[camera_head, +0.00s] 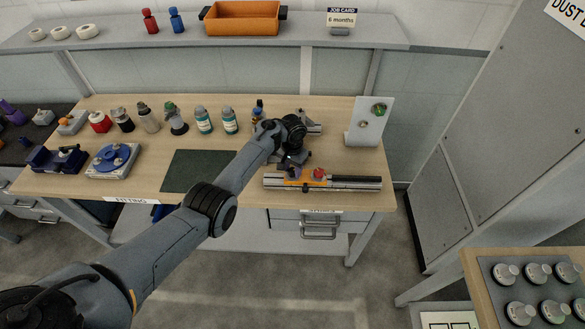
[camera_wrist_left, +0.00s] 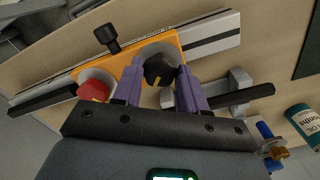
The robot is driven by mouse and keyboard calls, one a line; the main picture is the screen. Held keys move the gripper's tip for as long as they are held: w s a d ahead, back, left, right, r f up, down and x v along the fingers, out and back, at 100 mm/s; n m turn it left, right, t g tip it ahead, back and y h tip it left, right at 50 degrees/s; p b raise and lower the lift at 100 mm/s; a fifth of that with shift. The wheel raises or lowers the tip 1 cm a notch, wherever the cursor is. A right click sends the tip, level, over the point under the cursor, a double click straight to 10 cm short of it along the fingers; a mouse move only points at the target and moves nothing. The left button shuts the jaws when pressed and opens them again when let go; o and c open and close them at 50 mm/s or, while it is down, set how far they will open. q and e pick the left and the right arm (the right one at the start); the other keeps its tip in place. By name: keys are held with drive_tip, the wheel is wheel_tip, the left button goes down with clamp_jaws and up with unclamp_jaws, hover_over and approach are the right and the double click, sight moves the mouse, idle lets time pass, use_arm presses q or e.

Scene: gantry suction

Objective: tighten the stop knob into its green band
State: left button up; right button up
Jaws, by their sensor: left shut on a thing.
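An orange plate (camera_head: 306,183) sits on a silver rail (camera_head: 350,186) near the bench's front edge. In the left wrist view the orange plate (camera_wrist_left: 128,62) carries a black knob (camera_wrist_left: 158,68) with a yellow mark and a red knob (camera_wrist_left: 94,89), also with a yellow mark. My left gripper (camera_wrist_left: 160,84) has its purple fingers on both sides of the black knob, shut on it. In the head view my left gripper (camera_head: 292,168) is over the plate's left part, left of the red knob (camera_head: 318,173). I cannot make out a green band around the black knob.
A black bar (camera_head: 355,179) lies along the rail's right side. A white stand (camera_head: 368,128) is behind it. Bottles (camera_head: 204,120) line the bench's back; a dark mat (camera_head: 199,170) is clear.

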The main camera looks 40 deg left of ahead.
sight(293, 171)
use_arm(q)
drive_tip(key=shift+r+m+p, duration=0.2)
drive_tip(key=shift+m+p, duration=0.3)
drive_tip(key=shift+p, duration=0.1)
drive_tip(key=shift+f+m, duration=0.2)
drive_tip(key=shift+m, duration=0.4)
drive_tip(key=o, duration=1.1)
drive_tip(key=shift+c, duration=0.2)
wheel_tip(293, 171, up, 11)
drive_tip(key=p, duration=0.3)
drive_tip(key=shift+p, duration=0.4)
